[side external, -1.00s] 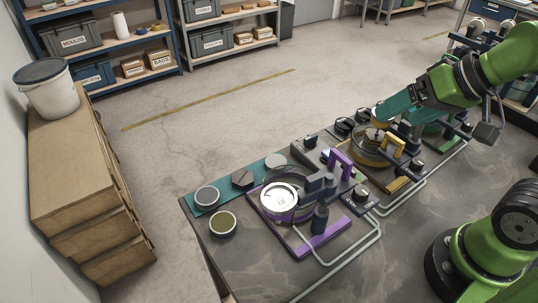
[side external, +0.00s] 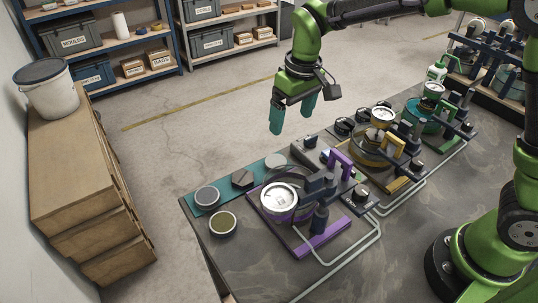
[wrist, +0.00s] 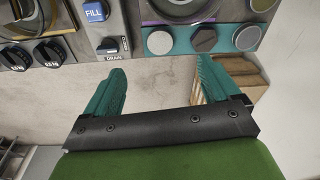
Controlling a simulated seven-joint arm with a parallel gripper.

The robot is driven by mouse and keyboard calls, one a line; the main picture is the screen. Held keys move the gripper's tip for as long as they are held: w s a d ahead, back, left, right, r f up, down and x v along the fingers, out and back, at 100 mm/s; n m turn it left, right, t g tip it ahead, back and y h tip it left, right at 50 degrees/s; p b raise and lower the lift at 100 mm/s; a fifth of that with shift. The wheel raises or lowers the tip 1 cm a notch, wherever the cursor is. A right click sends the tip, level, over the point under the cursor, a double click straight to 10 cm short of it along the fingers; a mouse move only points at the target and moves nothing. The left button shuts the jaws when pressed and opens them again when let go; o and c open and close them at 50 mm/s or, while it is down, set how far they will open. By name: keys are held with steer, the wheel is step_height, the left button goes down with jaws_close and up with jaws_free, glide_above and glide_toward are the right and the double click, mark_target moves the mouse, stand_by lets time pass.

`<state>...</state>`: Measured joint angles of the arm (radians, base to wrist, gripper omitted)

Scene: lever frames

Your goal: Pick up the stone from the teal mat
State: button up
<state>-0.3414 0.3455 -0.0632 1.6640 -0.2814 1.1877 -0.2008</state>
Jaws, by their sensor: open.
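The teal mat (side external: 225,179) lies along the far left edge of the bench; its strip also shows in the wrist view (wrist: 180,47). On it sit a pale grey disc (side external: 275,160), a dark hexagonal piece (side external: 243,179) and a dark-rimmed grey disc (side external: 207,195). In the wrist view they are the pale disc (wrist: 159,41), the hexagonal piece (wrist: 203,38) and the rimmed disc (wrist: 247,37). I cannot tell for sure which is the stone. My gripper (side external: 291,120), with teal fingers, is open and empty, above and beyond the mat's right end, pointing down.
A purple-framed station (side external: 322,238) with a round pan stands right of the mat; yellow (side external: 398,184) and green stations follow. A dish with olive contents (side external: 222,222) lies in front of the mat. A wooden cabinet (side external: 75,185) stands left. Floor behind the bench is clear.

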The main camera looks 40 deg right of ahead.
steer(key=w+r, duration=0.1)
steer(key=w, duration=0.1)
glide_above(276, 161)
steer(key=s, duration=0.1)
steer(key=shift+n, duration=0.3)
steer(key=f, duration=1)
steer(key=shift+s+d+f, duration=0.2)
steer(key=shift+f, duration=0.05)
steer(key=shift+w+a+f, duration=0.1)
steer(key=shift+w+f, duration=0.1)
steer(key=shift+f, duration=0.8)
steer(key=shift+w+a+f, duration=0.1)
steer(key=shift+w+f, duration=0.05)
steer(key=shift+f, duration=0.9)
steer(key=shift+w+f, duration=0.2)
steer(key=shift+f, duration=0.8)
steer(key=c, duration=1.2)
